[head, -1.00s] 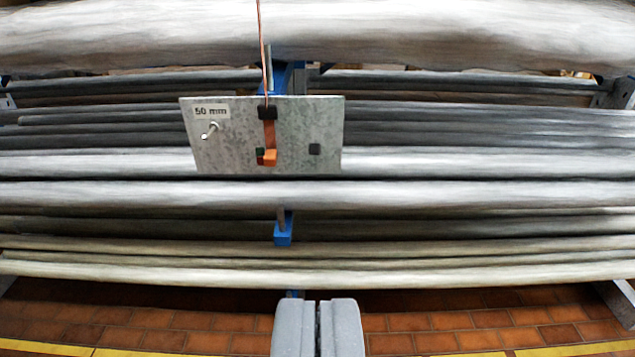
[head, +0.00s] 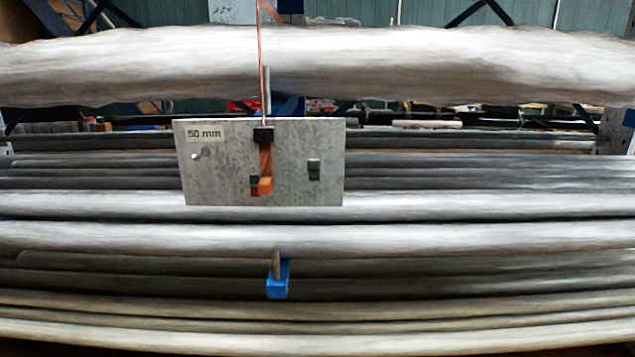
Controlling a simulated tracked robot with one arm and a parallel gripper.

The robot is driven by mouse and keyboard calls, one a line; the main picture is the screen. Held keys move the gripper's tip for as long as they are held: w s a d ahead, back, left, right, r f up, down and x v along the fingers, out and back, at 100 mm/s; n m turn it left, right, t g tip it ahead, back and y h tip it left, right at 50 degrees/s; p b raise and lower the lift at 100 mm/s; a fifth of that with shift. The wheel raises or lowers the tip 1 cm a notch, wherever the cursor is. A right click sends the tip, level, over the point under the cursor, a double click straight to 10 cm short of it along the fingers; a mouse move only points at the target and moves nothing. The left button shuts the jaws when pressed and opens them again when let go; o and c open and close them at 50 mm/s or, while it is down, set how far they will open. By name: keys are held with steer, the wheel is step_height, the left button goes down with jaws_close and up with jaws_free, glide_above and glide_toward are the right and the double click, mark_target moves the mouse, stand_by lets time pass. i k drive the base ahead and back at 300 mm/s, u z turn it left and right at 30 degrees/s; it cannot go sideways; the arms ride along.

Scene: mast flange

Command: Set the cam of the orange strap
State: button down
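A grey metal plate (head: 225,172) with a "50 mm" label hangs in front of the pipes near the middle of the head view. The orange strap (head: 262,88) runs down from the top to a black block (head: 263,135) on the plate. Below the block an orange lever-like part (head: 264,186), which looks like the cam, slants down against the plate, with a small dark green piece at its left. A small dark block (head: 314,168) sits to the right on the plate, and a pin (head: 196,156) at the left. My gripper is outside the picture.
A thick pale pipe or roll (head: 400,62) spans the view above the plate. Long grey pipes (head: 480,238) lie behind and below it. A blue bracket end (head: 278,280) sticks out below the plate. Blue rack posts stand at the sides.

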mark_target(314, 165)
steer(key=i, duration=0.9)
steer(key=u, duration=0.55)
